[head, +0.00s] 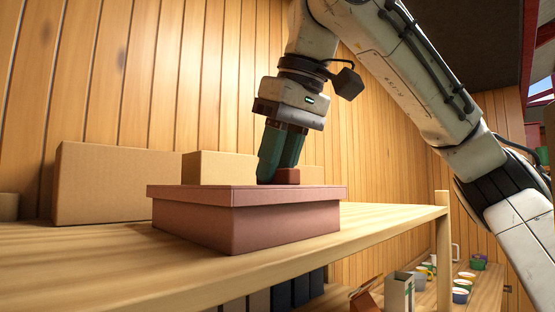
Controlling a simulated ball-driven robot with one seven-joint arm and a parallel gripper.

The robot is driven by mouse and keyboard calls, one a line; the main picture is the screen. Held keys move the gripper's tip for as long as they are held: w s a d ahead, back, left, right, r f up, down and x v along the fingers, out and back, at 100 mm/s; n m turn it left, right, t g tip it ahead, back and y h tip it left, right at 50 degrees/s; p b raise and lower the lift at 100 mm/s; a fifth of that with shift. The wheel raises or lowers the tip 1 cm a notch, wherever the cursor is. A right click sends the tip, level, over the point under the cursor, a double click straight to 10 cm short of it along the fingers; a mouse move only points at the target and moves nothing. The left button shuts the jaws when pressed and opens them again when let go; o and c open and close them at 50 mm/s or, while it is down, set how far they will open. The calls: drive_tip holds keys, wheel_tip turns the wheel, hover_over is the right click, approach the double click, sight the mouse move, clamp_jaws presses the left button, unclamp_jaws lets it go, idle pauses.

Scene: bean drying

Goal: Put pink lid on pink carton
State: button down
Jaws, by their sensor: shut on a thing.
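The pink carton (270,228) stands on the wooden shelf. The pink lid (215,195) lies over the carton's top, looks about level and overhangs its sides slightly. I see no clear gap between lid and carton. A small reddish block-like knob (289,176) shows on top of the lid, partly hidden by my fingers. My gripper (276,178) points down from above, its green fingers shut at the knob. The far edges of lid and carton are hidden.
Two brown cardboard boxes (118,184) (218,168) stand behind and left of the carton. A wooden post (442,240) rises at the shelf's right end. A lower shelf holds several cups (460,290). The shelf's front left (70,265) is clear.

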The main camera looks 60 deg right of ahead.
drive_tip(key=shift+f, duration=0.1)
idle(0.3)
drive_tip(key=c, duration=0.8)
unclamp_jaws()
drive_tip(key=shift+c, duration=0.2)
drive_tip(key=p+v, duration=0.5)
drive_tip(key=v, duration=0.2)
drive_tip(key=shift+s+r, duration=0.15)
drive_tip(key=shift+r, duration=0.05)
